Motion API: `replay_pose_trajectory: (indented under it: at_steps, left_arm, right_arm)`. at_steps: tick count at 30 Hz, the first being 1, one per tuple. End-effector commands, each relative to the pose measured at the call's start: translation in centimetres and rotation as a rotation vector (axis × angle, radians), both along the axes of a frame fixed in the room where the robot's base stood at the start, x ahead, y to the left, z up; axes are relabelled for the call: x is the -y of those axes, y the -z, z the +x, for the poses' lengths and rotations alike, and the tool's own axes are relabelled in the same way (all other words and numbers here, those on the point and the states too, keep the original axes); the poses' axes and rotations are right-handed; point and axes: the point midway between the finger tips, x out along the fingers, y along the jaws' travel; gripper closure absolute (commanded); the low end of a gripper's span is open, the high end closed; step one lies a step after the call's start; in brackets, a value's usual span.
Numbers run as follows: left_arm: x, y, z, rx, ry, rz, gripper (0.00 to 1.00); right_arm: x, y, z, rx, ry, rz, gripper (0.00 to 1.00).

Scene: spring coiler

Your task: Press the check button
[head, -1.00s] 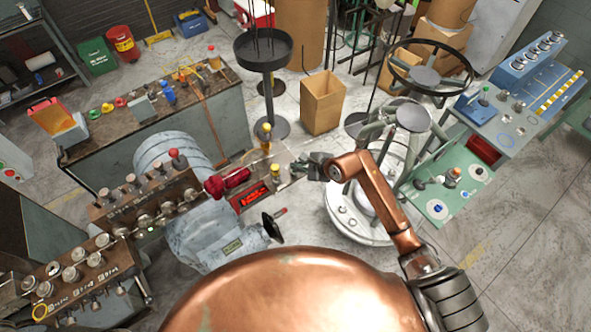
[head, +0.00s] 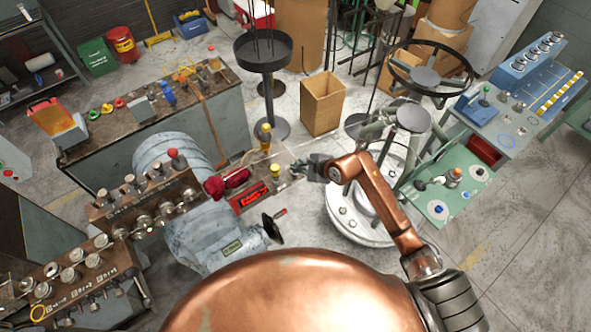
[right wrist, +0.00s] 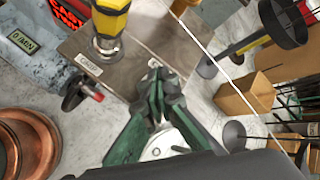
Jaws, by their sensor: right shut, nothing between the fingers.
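My right gripper (head: 296,169) is shut and empty, just right of a short yellow-topped button (head: 275,172) on a small plate beside the grey machine. In the right wrist view a yellow-capped button (right wrist: 110,18) on a metal stem stands at upper left, with a small label (right wrist: 89,65) in front of it that I cannot read for sure. The shut fingertips (right wrist: 156,80) are over the plate (right wrist: 150,40), right of and apart from that button. A second, taller yellow-topped post (head: 265,135) stands farther back. My left gripper is not in view.
A red lit display (head: 253,196) and a red part (head: 228,182) sit left of the button. A crank handle (head: 272,228) sticks out nearer. A round white base (head: 350,222) stands below my right arm. A cardboard box (head: 322,103) is behind.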

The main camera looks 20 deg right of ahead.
Motion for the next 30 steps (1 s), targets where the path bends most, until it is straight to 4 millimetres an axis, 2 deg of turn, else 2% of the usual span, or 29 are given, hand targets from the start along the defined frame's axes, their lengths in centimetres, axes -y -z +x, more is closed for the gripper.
replay_pose_trajectory:
  at_steps: [11,21,30]
  left_arm:
    - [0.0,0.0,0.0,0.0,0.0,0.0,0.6]
    - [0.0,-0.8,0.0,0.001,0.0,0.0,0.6]
    - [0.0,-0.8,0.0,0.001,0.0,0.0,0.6]
  right_arm:
    - [0.1,0.1,0.0,-0.002,0.0,-0.001,1.0]
    - [0.1,-1.4,0.0,-0.002,0.001,-0.002,1.0]
    - [0.1,-1.5,0.0,-0.002,0.001,0.0,1.0]
